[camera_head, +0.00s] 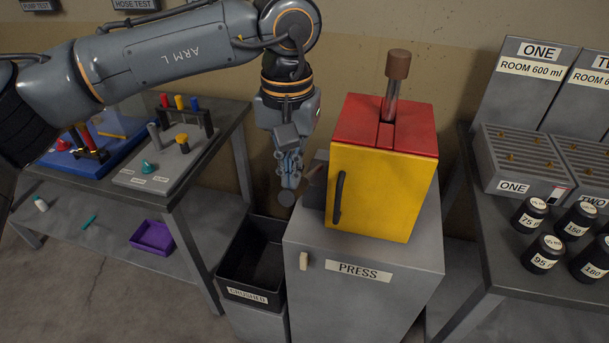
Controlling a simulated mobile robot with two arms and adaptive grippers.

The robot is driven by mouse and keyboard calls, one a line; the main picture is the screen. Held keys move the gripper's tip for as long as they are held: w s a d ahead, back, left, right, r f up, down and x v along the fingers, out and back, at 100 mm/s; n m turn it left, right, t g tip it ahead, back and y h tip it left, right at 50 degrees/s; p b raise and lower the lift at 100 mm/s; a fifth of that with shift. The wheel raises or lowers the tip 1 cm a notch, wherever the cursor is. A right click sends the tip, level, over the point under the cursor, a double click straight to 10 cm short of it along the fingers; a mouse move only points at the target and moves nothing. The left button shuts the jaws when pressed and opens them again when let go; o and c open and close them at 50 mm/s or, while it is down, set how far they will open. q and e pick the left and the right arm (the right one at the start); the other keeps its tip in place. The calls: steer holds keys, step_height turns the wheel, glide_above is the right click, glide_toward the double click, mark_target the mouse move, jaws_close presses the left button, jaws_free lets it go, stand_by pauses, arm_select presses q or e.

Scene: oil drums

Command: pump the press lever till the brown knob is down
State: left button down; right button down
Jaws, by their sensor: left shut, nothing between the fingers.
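The press has a yellow body (378,195) with a red top (357,120) and stands on a grey cabinet labelled PRESS (408,268). The brown knob (398,65) is up, on a grey rod rising well above the red top. A dark round end (287,198), apparently of the press lever, shows left of the press. My left gripper (289,182) points down, shut and empty, just above and over this end. I cannot tell whether they touch. The rest of the lever is partly hidden. My right gripper is not in view.
A black bin labelled CRUSHED (250,272) is below my left gripper. A curved black handle (338,197) is on the yellow front. A cream switch (303,261) is on the cabinet. Tables with tools and black canisters (547,253) flank the press.

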arm_select(q)
steer(key=shift+s+a+f+b, duration=1)
steer(key=shift+s+f+b, duration=0.6)
steer(key=shift+f+b, duration=5.05)
steer(key=w+d+r+p, duration=0.1)
steer(key=r+p, duration=0.3)
steer(key=w+d+r+p, duration=0.1)
steer(key=r+p, duration=0.3)
steer(key=w+d+r+p, duration=0.1)
steer(key=r+p, duration=0.3)
steer(key=shift+w+r, duration=0.25)
steer(key=shift+r, duration=0.05)
steer(key=shift+w+r+p, duration=0.15)
steer(key=shift+r+p, duration=0.35)
steer(key=shift+p, duration=0.1)
steer(key=shift+f, duration=0.1)
